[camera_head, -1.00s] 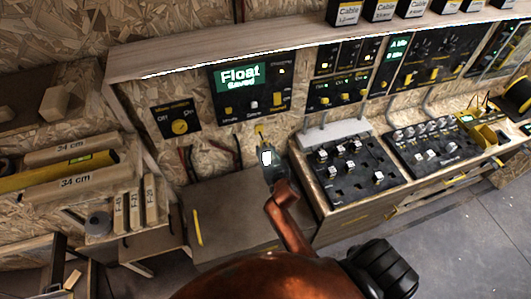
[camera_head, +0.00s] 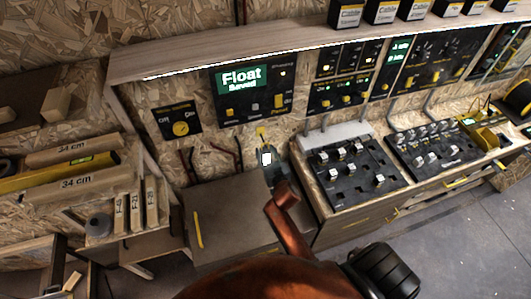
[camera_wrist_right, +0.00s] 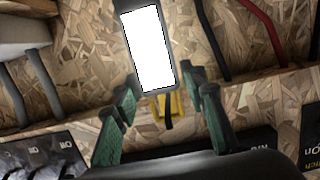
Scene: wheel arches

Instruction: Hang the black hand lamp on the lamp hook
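The black hand lamp (camera_head: 266,158) shows a bright white panel in the head view, just below the yellow lamp hook (camera_head: 262,132) on the wooden back wall. In the right wrist view the lit lamp (camera_wrist_right: 147,48) lies beyond the fingertips, its end close to the yellow hook (camera_wrist_right: 161,107). My right gripper (camera_head: 270,166) is at the lamp. In the wrist view its green fingers (camera_wrist_right: 163,88) stand apart on both sides, with wood showing between them. Whether the lamp's loop is around the hook is too small to tell. My left gripper is out of view.
Cables (camera_wrist_right: 265,28) hang on the wall nearby. A brown box top (camera_head: 230,215) lies below.

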